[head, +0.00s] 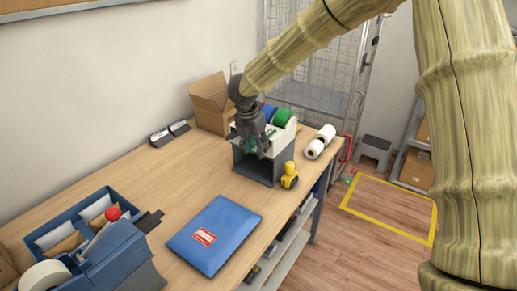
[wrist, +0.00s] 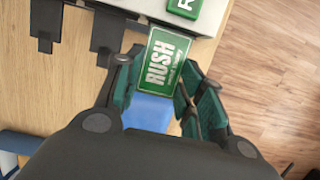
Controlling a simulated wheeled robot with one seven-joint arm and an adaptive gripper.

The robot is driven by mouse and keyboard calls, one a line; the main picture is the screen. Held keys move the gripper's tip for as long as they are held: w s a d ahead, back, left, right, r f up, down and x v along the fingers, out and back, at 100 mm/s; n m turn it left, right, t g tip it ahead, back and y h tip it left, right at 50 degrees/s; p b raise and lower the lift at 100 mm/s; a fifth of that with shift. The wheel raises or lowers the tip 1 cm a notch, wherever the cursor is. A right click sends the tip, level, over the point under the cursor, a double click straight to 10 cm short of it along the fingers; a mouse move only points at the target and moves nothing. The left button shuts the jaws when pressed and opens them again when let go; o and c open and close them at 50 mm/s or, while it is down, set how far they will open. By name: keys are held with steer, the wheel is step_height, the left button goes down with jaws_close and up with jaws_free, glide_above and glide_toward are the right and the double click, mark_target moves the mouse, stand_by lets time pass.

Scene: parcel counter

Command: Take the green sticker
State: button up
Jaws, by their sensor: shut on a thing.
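The green sticker (wrist: 163,62) is a rectangular label with white "RUSH" lettering, seen in the wrist view between my fingertips. My gripper (wrist: 152,88) is shut on it, with one teal-padded finger at each side. In the head view my gripper (head: 256,146) hangs over the front of the grey and white label dispenser (head: 258,168). The sticker is too small and too covered to make out clearly there. A green roll (head: 282,118) and a blue roll stand in the top of the dispenser. In the wrist view a green tag (wrist: 185,7) lies on the dispenser's pale surface.
A blue parcel (head: 214,236) with a red and white label lies on the counter (head: 150,190). A blue tray (head: 75,226) is at left.

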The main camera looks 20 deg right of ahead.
steer(key=shift+r, duration=0.1)
steer(key=shift+a+p+v, duration=0.2)
steer(key=shift+p+v, duration=0.7)
steer(key=shift+v, duration=0.65)
steer(key=shift+s+r, duration=0.1)
steer(key=shift+r, duration=0.05)
step_height(320, 180, up, 8)
steer(key=p, duration=0.5)
steer(key=shift+r, duration=0.2)
